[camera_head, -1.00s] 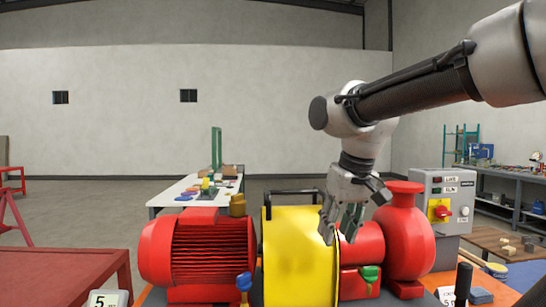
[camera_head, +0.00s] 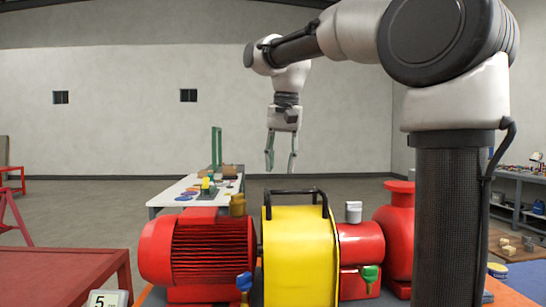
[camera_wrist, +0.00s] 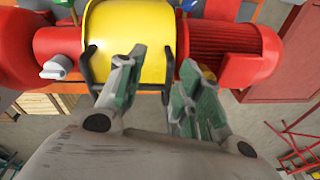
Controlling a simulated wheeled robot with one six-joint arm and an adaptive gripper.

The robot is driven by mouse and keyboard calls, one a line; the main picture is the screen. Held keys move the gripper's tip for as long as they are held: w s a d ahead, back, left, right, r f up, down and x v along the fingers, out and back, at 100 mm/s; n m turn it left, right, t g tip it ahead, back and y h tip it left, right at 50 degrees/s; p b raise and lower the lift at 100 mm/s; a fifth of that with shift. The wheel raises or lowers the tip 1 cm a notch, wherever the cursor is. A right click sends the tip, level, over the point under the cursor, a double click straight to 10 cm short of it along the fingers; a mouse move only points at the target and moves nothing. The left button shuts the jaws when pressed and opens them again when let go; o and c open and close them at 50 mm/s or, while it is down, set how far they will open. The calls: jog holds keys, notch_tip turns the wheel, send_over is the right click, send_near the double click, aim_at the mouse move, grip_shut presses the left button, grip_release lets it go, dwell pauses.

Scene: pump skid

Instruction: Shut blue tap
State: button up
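The blue tap (camera_head: 244,282) sits low at the front, between the red motor and the yellow guard (camera_head: 290,262). Its handle looks upright, but its fine angle is hard to read. In the wrist view a small piece of the blue tap (camera_wrist: 187,5) shows at the top edge, mostly cut off. My gripper (camera_head: 281,168) is high above and behind the yellow guard, fingers pointing down. In the wrist view its green-padded fingers (camera_wrist: 162,62) are apart with nothing between them. It is well clear of the blue tap.
A green tap (camera_head: 370,274) sits right of the yellow guard, below the red pump body (camera_head: 362,244). A black handle (camera_head: 296,192) tops the guard.

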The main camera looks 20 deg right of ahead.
jog(key=shift+w+a+r+m, duration=0.2)
jog(key=shift+w+a+r, duration=0.1)
jog(key=shift+w, duration=0.3)
jog(key=shift+w+a+r+m, duration=0.2)
jog(key=shift+w+a+r, duration=0.05)
jog(key=shift+w, duration=0.35)
